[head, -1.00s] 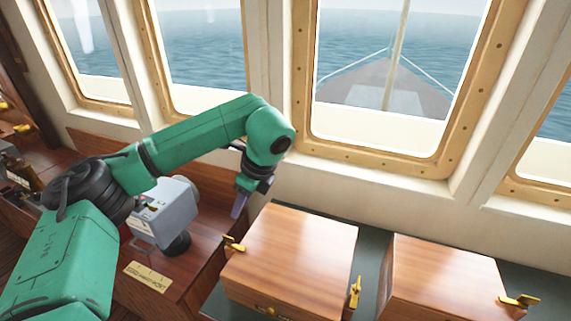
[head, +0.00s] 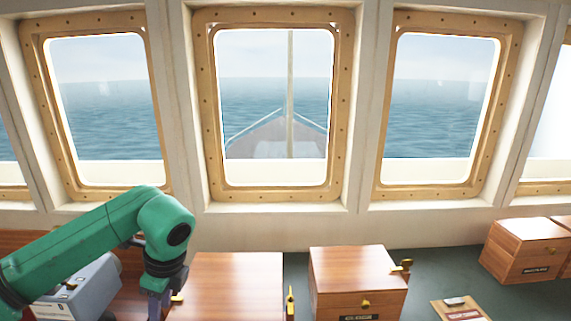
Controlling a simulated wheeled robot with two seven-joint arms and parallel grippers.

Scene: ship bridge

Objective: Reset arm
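My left arm (head: 90,240) is green and comes in from the lower left of the head view. It bends down at its wrist joint. My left gripper (head: 156,305) hangs below that joint at the bottom edge, between a grey device and a wooden box. Its fingertips are cut off or too unclear to tell whether it is open or shut. No held object shows. My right arm and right gripper are not in view.
A grey device (head: 85,290) stands left of my gripper. Wooden boxes with brass latches stand on the dark green counter (head: 430,267): one beside my gripper (head: 225,280), one in the middle (head: 358,278), others at right (head: 525,252). A small wooden plaque (head: 460,309) lies at lower right. Windows line the back.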

